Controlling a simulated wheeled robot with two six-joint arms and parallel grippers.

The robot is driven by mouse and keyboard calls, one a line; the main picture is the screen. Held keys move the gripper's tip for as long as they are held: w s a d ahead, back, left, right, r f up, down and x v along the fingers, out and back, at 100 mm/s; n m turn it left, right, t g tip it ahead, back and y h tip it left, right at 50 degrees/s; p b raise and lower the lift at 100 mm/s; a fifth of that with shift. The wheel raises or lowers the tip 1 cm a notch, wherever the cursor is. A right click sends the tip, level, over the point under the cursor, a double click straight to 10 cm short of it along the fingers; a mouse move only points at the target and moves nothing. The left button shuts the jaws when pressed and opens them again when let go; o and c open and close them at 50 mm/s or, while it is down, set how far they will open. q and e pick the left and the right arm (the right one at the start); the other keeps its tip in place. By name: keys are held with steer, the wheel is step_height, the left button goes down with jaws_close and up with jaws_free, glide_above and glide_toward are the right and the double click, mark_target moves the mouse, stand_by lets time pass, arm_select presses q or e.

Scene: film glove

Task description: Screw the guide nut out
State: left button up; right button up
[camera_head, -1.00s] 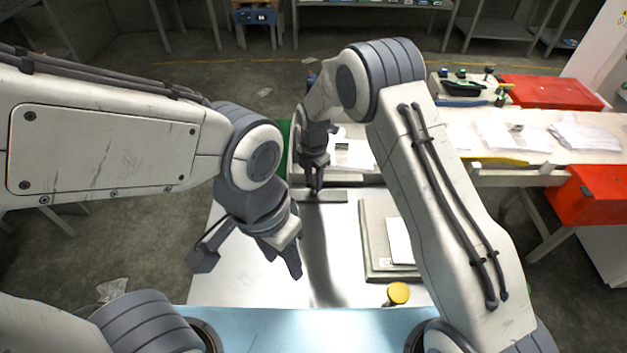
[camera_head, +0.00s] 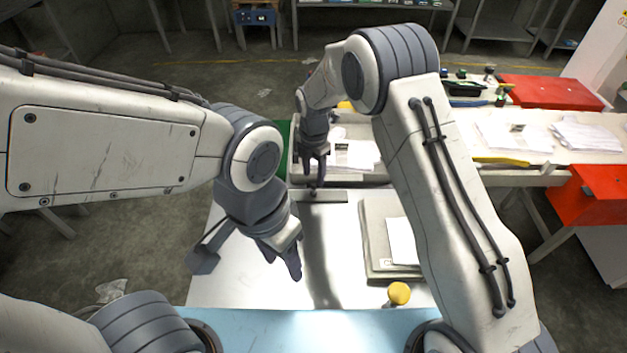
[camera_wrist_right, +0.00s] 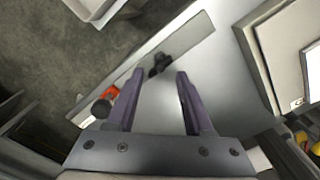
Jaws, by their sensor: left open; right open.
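A small black part (camera_wrist_right: 158,65), which looks like the guide nut, sits on a flat grey bar (camera_wrist_right: 190,40) in the right wrist view. In the head view the bar (camera_head: 340,196) lies across the far end of the white table. My right gripper (camera_wrist_right: 160,75) is open and empty, with the black part showing between and beyond its fingertips. In the head view my right gripper (camera_head: 314,172) hangs above the bar, seemingly apart from it. My left gripper (camera_head: 284,262) is open and empty over the left-middle of the table, pointing down.
A yellow round knob (camera_head: 399,293) stands near the front edge. A tray with papers (camera_head: 353,155) is behind the bar. A red-and-black item (camera_wrist_right: 105,100) lies by the left finger. The white tabletop (camera_head: 250,285) has free room.

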mark_target(314, 184)
step_height(314, 184, up, 7)
steer(key=shift+b, duration=0.35)
